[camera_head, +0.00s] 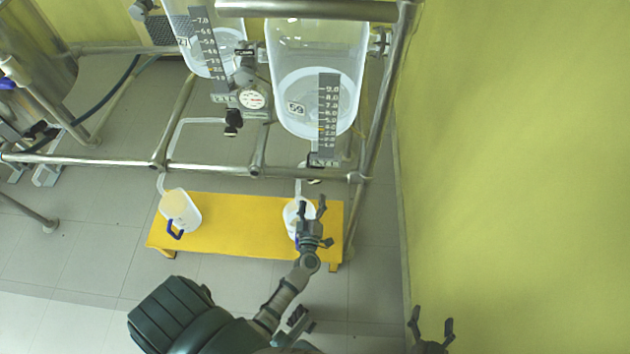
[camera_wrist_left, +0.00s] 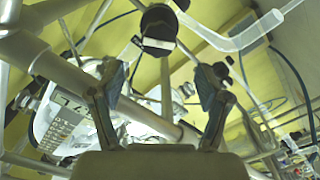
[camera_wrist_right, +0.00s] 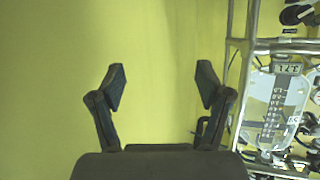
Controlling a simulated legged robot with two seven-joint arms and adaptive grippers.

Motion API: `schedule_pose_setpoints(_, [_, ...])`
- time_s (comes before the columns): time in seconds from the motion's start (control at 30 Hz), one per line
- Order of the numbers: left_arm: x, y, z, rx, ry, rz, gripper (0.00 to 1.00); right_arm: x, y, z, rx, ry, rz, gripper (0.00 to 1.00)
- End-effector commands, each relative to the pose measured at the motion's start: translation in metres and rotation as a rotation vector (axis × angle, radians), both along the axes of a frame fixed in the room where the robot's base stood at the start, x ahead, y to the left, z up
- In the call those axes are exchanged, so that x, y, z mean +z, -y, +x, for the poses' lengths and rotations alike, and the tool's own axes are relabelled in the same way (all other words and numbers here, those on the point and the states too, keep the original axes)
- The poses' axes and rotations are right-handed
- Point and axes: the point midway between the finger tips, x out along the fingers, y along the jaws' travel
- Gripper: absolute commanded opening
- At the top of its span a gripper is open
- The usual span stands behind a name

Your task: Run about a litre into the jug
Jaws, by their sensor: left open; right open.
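Two glass vessels with grey scales hang in the metal frame, the right vessel (camera_head: 315,50) and the left vessel (camera_head: 212,55). Pale liquid shows in the lower part of both. A white jug (camera_head: 291,218) stands on the yellow bench under the right vessel's outlet tube, partly hidden by my left gripper (camera_head: 312,208). Another white jug (camera_head: 181,210) with a blue handle stands under the left tube. My left gripper is open and empty; its wrist view shows a round black knob (camera_wrist_left: 158,28) beyond the fingertips. My right gripper (camera_head: 432,326) is open and empty, low at right.
The yellow bench (camera_head: 238,215) has clear room between the jugs. A horizontal metal rail (camera_head: 210,166) crosses above it. A round gauge (camera_head: 253,98) sits between the vessels. The plain yellow-green wall (camera_head: 510,160) fills the right side.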

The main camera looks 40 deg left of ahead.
Motion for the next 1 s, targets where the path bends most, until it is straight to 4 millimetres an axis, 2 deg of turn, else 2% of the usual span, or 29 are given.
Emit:
schedule_pose_setpoints(0.2, [-0.002, -0.026, 0.042, 0.000, 0.000, 0.002, 0.76, 0.017, -0.006, 0.011, 0.003, 0.141, 0.040, 0.76])
schedule_pose_setpoints(0.37, [-0.001, -0.038, 0.062, -0.001, 0.000, 0.002, 0.76, 0.030, -0.009, 0.015, 0.005, 0.226, 0.064, 0.76])
schedule_pose_setpoints(0.53, [0.000, -0.044, 0.070, 0.000, 0.000, 0.002, 0.76, 0.038, -0.011, 0.017, 0.005, 0.268, 0.076, 0.76])
schedule_pose_setpoints(0.8, [0.001, -0.044, 0.071, 0.000, 0.000, 0.002, 0.76, 0.039, -0.011, 0.017, 0.006, 0.275, 0.078, 0.76])
schedule_pose_setpoints(1.0, [0.001, -0.044, 0.071, -0.001, 0.000, 0.002, 0.26, 0.039, -0.011, 0.018, 0.006, 0.273, 0.078, 0.76])
